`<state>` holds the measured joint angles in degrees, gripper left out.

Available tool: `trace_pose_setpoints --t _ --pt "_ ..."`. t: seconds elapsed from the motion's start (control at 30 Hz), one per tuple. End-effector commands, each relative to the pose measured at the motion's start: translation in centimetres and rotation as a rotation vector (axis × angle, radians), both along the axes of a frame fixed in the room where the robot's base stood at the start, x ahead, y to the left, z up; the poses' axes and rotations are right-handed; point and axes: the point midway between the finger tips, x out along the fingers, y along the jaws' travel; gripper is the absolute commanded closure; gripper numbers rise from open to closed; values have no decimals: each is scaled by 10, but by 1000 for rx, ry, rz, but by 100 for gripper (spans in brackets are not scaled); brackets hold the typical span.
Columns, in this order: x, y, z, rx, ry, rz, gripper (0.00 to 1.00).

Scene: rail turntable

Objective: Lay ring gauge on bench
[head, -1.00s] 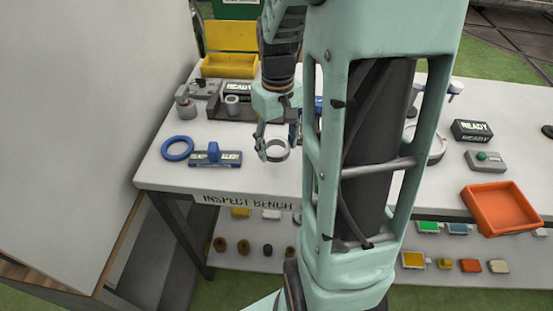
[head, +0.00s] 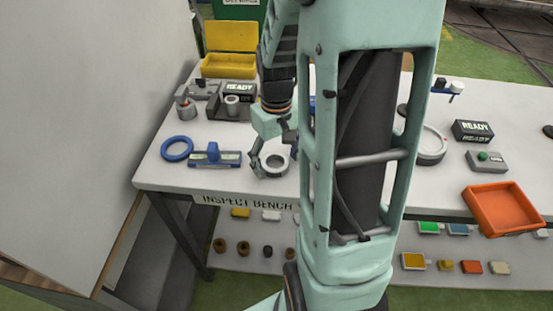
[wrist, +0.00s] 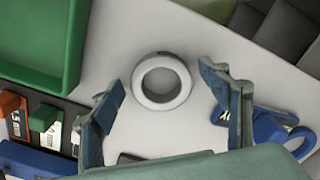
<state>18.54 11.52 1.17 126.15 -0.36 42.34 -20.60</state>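The ring gauge, a pale grey ring (head: 275,174), lies flat on the white inspect bench (head: 190,203) near its front edge. In the wrist view the ring (wrist: 163,104) rests on the bare white top, ahead of and between my fingers. My gripper (head: 272,161) is open around it, low over the bench. In the wrist view both fingers of my gripper (wrist: 163,85) stand wide apart, with a gap to the ring on each side. My arm hides part of the bench to the right.
A blue ring (head: 177,148) and a blue tool on a plate (head: 214,158) lie to the left. A dark fixture (head: 232,104) and a yellow bin (head: 228,66) stand behind. An orange tray (head: 498,210) is at the right. A green tray (wrist: 45,35) shows in the wrist view.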

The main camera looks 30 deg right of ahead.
Motion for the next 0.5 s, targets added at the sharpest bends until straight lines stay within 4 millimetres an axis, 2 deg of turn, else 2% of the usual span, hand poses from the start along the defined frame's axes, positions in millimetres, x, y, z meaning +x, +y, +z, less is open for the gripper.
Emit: trace_pose_setpoints --t 0.33,0.5 --pt "1 0 7 -1 -2 0 30" --pt "2 -1 36 -2 -6 0 30"
